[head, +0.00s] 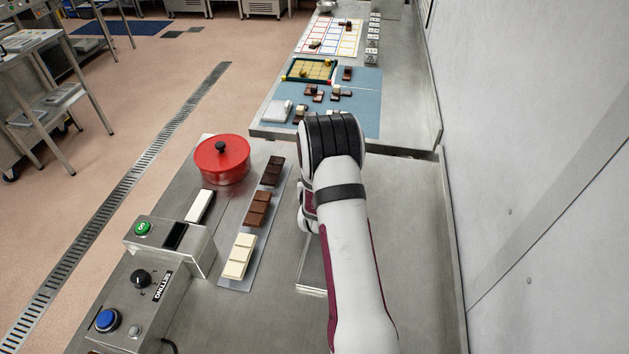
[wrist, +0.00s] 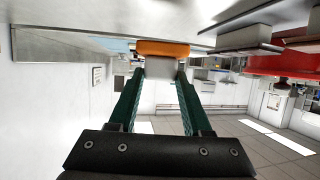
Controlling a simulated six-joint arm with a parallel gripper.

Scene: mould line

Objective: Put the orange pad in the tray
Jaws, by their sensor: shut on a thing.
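My gripper (wrist: 162,72) shows in the wrist view, its two green fingers closed on the orange pad (wrist: 162,48). The pad is seen edge-on at the fingertips, with a pale block-like part between the fingers below it. In the head view my arm hides the gripper and pad. A thin-rimmed metal surface (head: 312,290) lies partly behind my arm; I cannot tell if it is the tray. A dark-framed tray with a yellow grid (head: 310,70) sits on the blue mat further back.
A red lidded pot (head: 222,160) and a strip with white, brown and dark chocolate bars (head: 258,208) stand left of my arm. Control boxes (head: 135,300) are at the lower left. Small brown pieces (head: 313,92) lie on the blue mat (head: 365,110). A wall (head: 540,150) runs along the right.

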